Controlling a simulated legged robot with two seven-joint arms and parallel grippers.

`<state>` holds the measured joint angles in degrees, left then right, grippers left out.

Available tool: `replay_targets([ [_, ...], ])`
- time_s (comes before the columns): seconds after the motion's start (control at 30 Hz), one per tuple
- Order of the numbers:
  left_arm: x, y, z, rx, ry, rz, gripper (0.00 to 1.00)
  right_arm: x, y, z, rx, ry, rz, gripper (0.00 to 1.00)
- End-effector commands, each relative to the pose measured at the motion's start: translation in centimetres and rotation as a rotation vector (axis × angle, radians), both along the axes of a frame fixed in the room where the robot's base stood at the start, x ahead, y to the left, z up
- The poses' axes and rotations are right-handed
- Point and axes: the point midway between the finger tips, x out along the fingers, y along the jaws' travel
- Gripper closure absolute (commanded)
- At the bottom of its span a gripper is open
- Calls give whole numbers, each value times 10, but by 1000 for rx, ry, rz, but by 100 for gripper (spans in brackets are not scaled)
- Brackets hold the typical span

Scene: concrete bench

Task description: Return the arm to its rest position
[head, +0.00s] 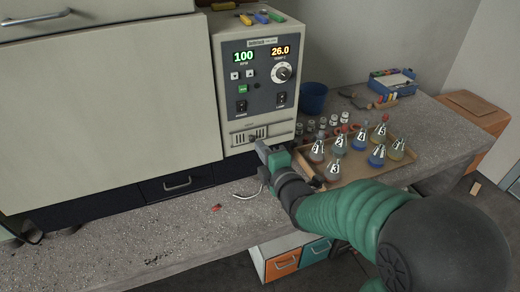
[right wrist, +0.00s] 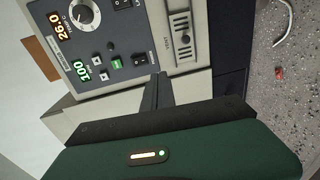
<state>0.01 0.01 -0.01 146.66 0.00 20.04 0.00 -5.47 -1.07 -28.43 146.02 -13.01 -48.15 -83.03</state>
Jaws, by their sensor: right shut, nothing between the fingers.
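My right gripper (head: 260,146) is shut and empty, in front of the lower part of the instrument's control panel (head: 256,75). Its green and dark arm comes in from the lower right. In the right wrist view the closed dark fingers (right wrist: 157,88) point at the panel, close to its lower part; I cannot tell whether they touch it. The panel's displays read 100 and 26.0. My left gripper is not in view.
A tray (head: 400,177) of several numbered flasks stands right of the gripper, partly behind my arm. Small vials, a blue cup (head: 313,97) and a blue rack (head: 392,80) are behind. A white cable (head: 248,194) and small red piece (head: 216,208) lie on the bench (head: 120,240). The front left is mostly clear.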

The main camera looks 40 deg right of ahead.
Motion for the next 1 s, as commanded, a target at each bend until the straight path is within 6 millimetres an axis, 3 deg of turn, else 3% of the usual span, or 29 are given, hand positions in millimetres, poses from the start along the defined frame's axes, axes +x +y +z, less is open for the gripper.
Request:
replay_targets([
  [0.23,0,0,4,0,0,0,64,0,4,-5,51,24,-3,100],
  [0.37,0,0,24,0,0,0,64,-8,32,-43,390,196,-66,100],
  [0.47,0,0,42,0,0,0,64,-40,71,-87,767,410,-238,100],
  [0.53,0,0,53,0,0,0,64,-73,98,-112,988,551,-417,100],
  [0.7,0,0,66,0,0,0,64,-145,140,-140,1256,746,-824,100],
  [0.8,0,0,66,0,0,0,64,-161,148,-145,1293,775,-922,100],
  [1.0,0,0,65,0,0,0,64,-162,148,-147,1297,777,-933,100],
])
